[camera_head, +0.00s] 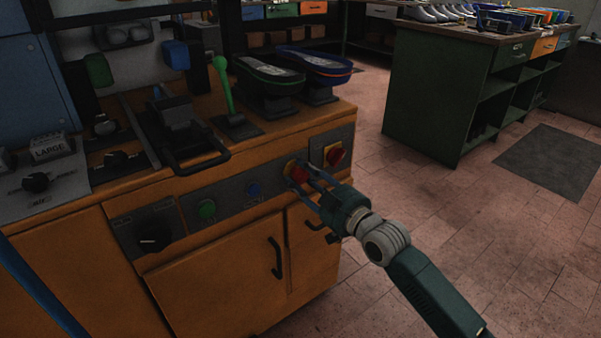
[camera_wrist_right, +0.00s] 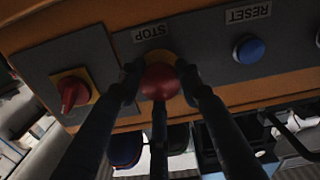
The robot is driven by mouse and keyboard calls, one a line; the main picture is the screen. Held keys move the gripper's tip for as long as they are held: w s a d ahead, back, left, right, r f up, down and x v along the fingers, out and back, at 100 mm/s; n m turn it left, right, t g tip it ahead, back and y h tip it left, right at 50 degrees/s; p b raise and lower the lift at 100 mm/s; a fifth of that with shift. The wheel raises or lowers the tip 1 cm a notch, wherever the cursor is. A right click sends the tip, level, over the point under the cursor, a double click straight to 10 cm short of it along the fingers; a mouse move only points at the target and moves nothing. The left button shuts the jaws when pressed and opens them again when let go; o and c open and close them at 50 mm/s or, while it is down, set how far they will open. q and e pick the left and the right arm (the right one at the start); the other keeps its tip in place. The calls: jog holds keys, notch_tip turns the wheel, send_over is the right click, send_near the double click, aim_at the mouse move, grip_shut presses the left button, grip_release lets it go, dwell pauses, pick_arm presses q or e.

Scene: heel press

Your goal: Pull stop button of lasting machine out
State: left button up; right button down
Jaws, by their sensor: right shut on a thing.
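The red stop button (camera_head: 298,172) sits on the grey front panel of the orange lasting machine (camera_head: 225,265). In the right wrist view the red button (camera_wrist_right: 160,82) shows in front of a yellow base, beside the STOP label. My right gripper (camera_head: 308,180) has its fingers around the button, and in the wrist view the fingers (camera_wrist_right: 159,85) close on it from several sides. How far the button stands out from its base is hard to tell. My left gripper does not show.
A blue reset button (camera_head: 254,189), a green button (camera_head: 207,209) and a red rotary switch (camera_head: 334,154) on yellow share the panel. Cabinet handles (camera_head: 275,258) stick out below. A green workbench (camera_head: 440,90) stands at the back right. The floor between is clear.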

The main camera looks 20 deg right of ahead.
jog(key=shift+r, duration=0.3)
jog(key=c, duration=1.6)
grip_release()
jog(key=shift+c, duration=0.2)
jog(key=o, duration=0.4)
jog(key=shift+s+r, duration=0.1)
jog(key=shift+s, duration=0.05)
jog(key=shift+o, duration=0.4)
jog(key=shift+s, duration=0.1)
jog(key=shift+f, duration=0.2)
jog(key=shift+s+d, duration=0.15)
jog(key=shift+s, duration=0.15)
jog(key=v, duration=1.1)
jog(key=shift+s+r, duration=0.2)
